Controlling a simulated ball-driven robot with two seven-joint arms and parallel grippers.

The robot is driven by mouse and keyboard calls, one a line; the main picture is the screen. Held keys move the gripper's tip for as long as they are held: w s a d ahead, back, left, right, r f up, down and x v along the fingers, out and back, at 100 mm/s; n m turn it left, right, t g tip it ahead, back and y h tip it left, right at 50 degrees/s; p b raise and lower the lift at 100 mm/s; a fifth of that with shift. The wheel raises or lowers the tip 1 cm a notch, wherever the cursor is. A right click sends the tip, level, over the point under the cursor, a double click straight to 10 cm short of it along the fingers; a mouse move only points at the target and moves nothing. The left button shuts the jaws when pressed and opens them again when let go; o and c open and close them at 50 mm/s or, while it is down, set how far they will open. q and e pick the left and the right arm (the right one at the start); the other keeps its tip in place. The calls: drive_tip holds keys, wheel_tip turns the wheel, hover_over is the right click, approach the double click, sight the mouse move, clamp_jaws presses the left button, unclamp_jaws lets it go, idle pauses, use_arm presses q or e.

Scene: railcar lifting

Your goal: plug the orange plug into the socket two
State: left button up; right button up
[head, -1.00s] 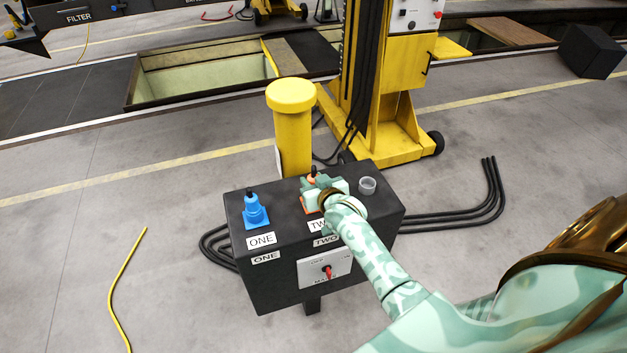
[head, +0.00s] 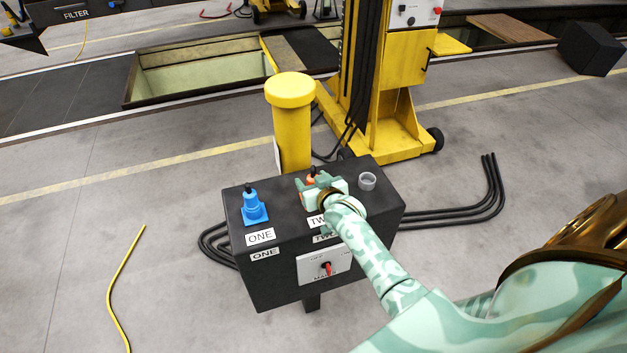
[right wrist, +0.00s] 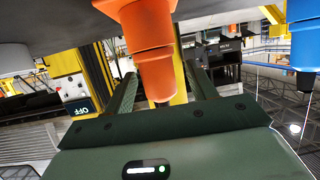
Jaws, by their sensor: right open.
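The orange plug (head: 311,177) is at the place labelled TWO on the dark box (head: 275,285), mostly hidden by my right gripper in the head view. In the right wrist view, which is upside down, the orange plug (right wrist: 150,45) has its wide end at the box top and its narrower dark end pointing away. My right gripper (head: 315,187) is open, with its fingers (right wrist: 163,78) on either side of the plug. I cannot tell whether they touch it. The socket under the plug is hidden. My left gripper is not in view.
A blue plug (head: 253,207) stands upright at ONE, left of my right gripper. A grey round socket (head: 367,181) is to its right. A yellow post (head: 291,125) stands close behind the box.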

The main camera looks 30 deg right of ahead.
drive_tip(key=p+v, duration=0.3)
drive_tip(key=v, duration=1.3)
drive_tip(key=shift+s, duration=0.2)
